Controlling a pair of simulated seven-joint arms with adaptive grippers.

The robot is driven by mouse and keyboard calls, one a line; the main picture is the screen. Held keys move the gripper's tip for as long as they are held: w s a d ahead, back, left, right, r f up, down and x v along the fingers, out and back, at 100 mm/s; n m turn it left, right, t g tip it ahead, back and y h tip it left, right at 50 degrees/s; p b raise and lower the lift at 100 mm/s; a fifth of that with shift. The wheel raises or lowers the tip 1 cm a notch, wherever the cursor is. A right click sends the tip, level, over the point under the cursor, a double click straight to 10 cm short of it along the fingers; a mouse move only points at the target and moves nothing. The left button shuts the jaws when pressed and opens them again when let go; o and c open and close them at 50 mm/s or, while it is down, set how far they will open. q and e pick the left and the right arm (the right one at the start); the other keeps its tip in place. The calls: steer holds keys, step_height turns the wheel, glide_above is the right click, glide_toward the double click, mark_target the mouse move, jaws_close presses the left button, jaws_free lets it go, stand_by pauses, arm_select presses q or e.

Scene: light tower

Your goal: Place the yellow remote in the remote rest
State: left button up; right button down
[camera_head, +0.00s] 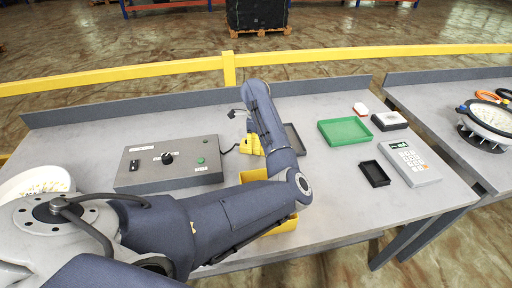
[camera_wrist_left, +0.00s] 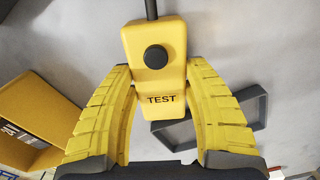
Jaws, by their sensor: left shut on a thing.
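The yellow remote (camera_wrist_left: 155,62) has a black round button and a TEST label, and a dark cable leaves its far end. My left gripper (camera_wrist_left: 165,100) is shut on it, one yellow finger on each side. In the head view the left gripper (camera_head: 250,146) is just right of the grey control box, mostly hidden by my forearm. A dark grey open tray, which looks like the remote rest (camera_head: 296,139), is partly hidden behind the forearm. In the left wrist view this tray (camera_wrist_left: 252,108) shows below and right of the remote. I cannot tell their height gap. My right gripper is not seen.
The grey control box (camera_head: 168,165) stands at left. A yellow bin (camera_head: 284,226) is under my arm. At right are a green tray (camera_head: 344,133), a small black tray (camera_head: 375,174) and a keypad device (camera_head: 409,162). A raised edge (camera_head: 150,104) runs along the back.

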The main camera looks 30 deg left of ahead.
arm_select(q)
step_height(320, 180, up, 19)
steer(key=m, duration=1.3)
glide_above(289, 136)
steer(key=s+d, duration=0.1)
steer(key=s, duration=0.3)
step_height(289, 136, down, 10)
steer(key=shift+d+f, duration=0.2)
steer(key=shift+f, duration=0.65)
steer(key=shift+d+f, duration=0.15)
steer(key=shift+f, duration=3.15)
steer(key=shift+f, duration=0.1)
steer(key=o, duration=1.4)
steer(key=shift+f, duration=0.1)
